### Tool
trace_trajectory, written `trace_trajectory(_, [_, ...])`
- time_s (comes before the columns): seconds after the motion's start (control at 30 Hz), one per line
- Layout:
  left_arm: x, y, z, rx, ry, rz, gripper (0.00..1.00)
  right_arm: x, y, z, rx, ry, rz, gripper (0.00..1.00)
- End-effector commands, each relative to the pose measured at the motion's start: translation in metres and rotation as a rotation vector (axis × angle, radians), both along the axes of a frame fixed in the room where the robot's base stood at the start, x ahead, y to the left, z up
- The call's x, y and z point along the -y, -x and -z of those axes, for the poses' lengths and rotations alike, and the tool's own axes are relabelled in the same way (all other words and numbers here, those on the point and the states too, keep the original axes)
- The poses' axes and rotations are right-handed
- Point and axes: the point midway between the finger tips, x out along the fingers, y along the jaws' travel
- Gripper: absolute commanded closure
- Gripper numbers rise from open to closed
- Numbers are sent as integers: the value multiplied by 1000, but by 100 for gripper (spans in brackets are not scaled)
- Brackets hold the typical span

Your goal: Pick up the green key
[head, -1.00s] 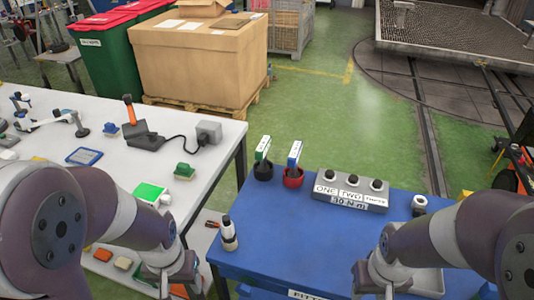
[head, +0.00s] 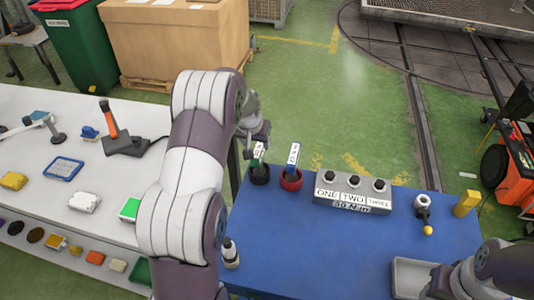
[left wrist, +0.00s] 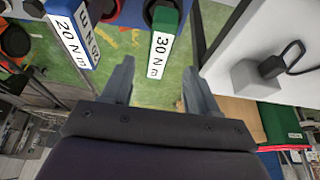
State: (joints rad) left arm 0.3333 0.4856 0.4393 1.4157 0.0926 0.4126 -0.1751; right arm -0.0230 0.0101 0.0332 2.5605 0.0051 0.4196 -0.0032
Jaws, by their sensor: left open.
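The green key (head: 258,156) has a white label and stands upright in a black round holder (head: 260,174) on the blue table. In the left wrist view the green key (left wrist: 165,28) reads "30 N m", and its near end appears between the fingertips. My left gripper (head: 262,132) is beside the top of the green key in the head view, partly hidden by its own arm. In the left wrist view its fingers (left wrist: 157,72) are apart with nothing gripped. My right gripper (head: 438,291) is at the lower right by a grey tray, its jaws unclear.
A blue key (head: 294,155) stands in a red holder (head: 291,180) close to the right of the green one. A grey button box (head: 352,191) is farther right on the blue table (head: 300,240). A white table (head: 40,210) with several items is at left.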

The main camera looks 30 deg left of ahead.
Motion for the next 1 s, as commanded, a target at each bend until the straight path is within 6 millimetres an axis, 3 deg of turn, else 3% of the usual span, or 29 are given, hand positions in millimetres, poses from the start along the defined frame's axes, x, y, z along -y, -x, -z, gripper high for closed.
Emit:
trace_trajectory(0.43, [-1,-25,63,-1,1,-1,40,0,0,-27,0,0,0,57])
trace_trajectory(0.7, [-2,-28,70,1,0,0,40,0,0,-26,0,0,0,57])
trace_trajectory(0.9, [-2,-28,70,1,0,0,100,0,0,-26,0,0,0,57])
trace_trajectory(1.0, [-2,-28,69,3,-1,0,100,0,0,-26,0,0,0,57])
